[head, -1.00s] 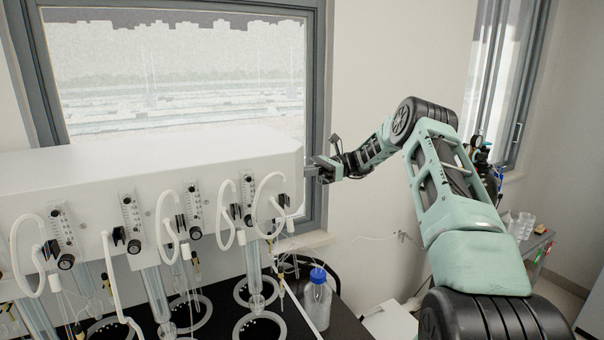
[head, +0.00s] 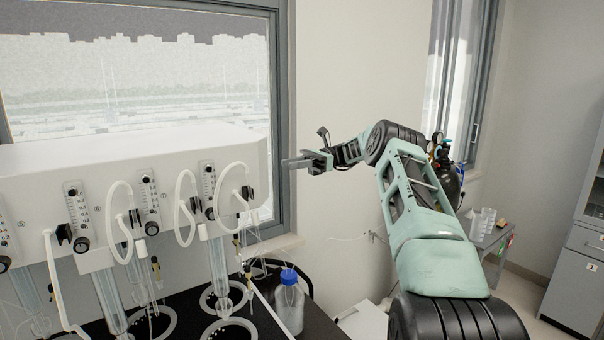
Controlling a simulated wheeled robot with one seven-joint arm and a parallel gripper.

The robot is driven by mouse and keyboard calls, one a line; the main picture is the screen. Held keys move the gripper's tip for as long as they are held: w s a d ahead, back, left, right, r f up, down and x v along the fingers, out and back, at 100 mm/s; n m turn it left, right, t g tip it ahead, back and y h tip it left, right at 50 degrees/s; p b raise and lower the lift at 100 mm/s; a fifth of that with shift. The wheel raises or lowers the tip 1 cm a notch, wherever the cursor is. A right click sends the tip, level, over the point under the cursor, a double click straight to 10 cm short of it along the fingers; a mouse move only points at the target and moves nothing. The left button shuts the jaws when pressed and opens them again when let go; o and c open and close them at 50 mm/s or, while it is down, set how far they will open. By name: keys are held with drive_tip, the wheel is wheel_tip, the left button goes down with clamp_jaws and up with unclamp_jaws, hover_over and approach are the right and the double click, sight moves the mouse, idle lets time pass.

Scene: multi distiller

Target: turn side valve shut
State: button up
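The white distiller unit (head: 130,170) fills the left side of the head view, with dial knobs, flow gauges and looped white tubes on its front. The side valve cannot be made out; the unit's right end face is turned out of sight. My gripper (head: 287,163) is just right of the unit's upper right end, pointing left, with a narrow gap between its tips and the unit. I see nothing held in it. Its fingers overlap from this angle, so their opening does not show.
A blue-capped bottle (head: 289,305) stands on the black bench under the unit's right end. Glass tubes and white rings (head: 228,338) are below the unit. A grey side table (head: 490,240) with clear cups and a grey cabinet (head: 575,270) stand at right. The wall behind my gripper is clear.

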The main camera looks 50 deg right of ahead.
drive_tip(key=shift+b+v, duration=0.35)
drive_tip(key=shift+v, duration=1.3)
